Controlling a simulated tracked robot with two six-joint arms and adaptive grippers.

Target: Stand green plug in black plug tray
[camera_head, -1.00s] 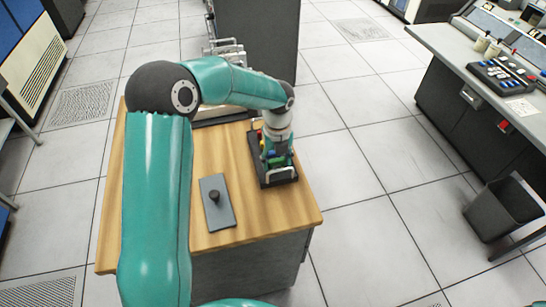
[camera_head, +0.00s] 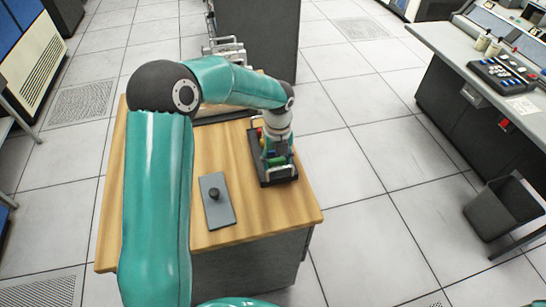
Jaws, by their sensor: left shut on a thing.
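The black plug tray (camera_head: 265,181) lies near the right edge of the wooden table, with coloured plugs in it. A red piece shows at its far end. My left gripper (camera_head: 277,166) is over the near part of the tray, pointing down, and is shut on the green plug (camera_head: 275,156). The gripper hides most of the plug, so I cannot tell whether its foot touches the tray. My right gripper is not in view.
A grey plate with a black knob (camera_head: 214,194) lies on the wooden table (camera_head: 262,215) left of the tray. Bare wood lies between them. My left arm covers the table's left side. A control desk (camera_head: 440,60) and a bin (camera_head: 500,210) stand apart at right.

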